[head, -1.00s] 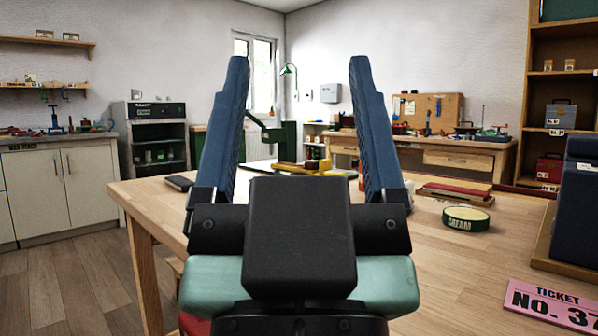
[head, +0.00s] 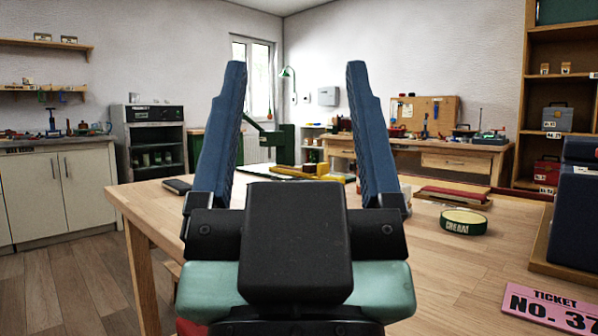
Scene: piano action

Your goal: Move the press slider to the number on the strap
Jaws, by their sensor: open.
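My gripper (head: 296,68) is large in the middle of the head view. Its two blue fingers point up and away, spread wide, with nothing between them close by. Beyond it, a dark green press-like machine (head: 284,142) stands at the far end of the wooden table, partly hidden by my gripper. A yellow piece (head: 320,176) lies low in front of it, on or beside a dark base; I cannot tell whether it is the slider. No strap with a readable number can be made out. My gripper touches none of these.
A dark flat object (head: 177,186) lies at the left edge.

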